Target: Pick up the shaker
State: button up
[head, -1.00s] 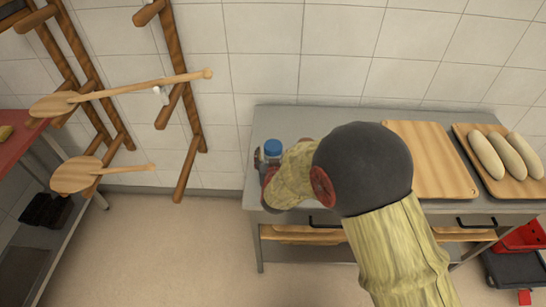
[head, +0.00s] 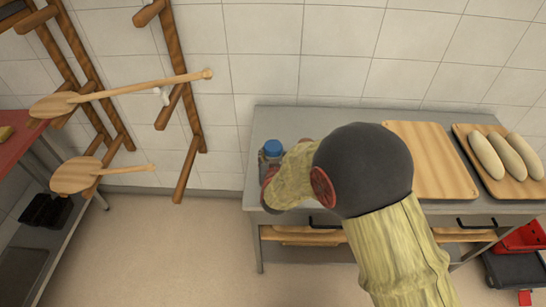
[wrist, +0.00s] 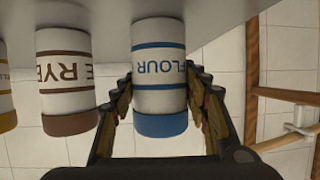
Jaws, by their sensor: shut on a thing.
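The shaker is a white cylinder with a blue cap and blue FLOUR lettering. It fills the middle of the wrist view (wrist: 158,60), where it appears upside down with the cap at the bottom. In the head view its blue cap (head: 272,147) shows at the left end of the grey table (head: 300,122). My gripper (wrist: 160,92) is shut on it, with one finger on each side of its body. In the head view my arm hides most of the shaker. I cannot tell whether its base touches the table.
A brown-capped RYE shaker (wrist: 67,85) stands beside it in the wrist view, with a yellow-banded one (wrist: 5,95) at the edge. A wooden board (head: 430,160) and a tray with loaves (head: 505,158) lie to the right. Wooden peels (head: 130,90) hang on a rack at left.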

aim_at(273, 148)
jog(key=shift+r, duration=0.1)
jog(key=shift+r+p, duration=0.3)
jog(key=shift+r, duration=0.25)
notch_tip(273, 148, up, 3)
jog(key=shift+f+p, duration=0.2)
jog(key=shift+p, duration=0.45)
jog(key=s+r+p, duration=0.1)
jog(key=s+r, duration=0.1)
jog(key=s+r+p, duration=0.1)
jog(key=s+r, duration=0.1)
jog(key=r, duration=0.1)
jog(key=shift+s+r, duration=0.15)
jog(key=shift+s, duration=0.1)
jog(key=p+v, duration=0.2)
jog(key=v, duration=0.8)
jog(key=shift+d+p, duration=0.2)
jog(key=shift+p, duration=0.1)
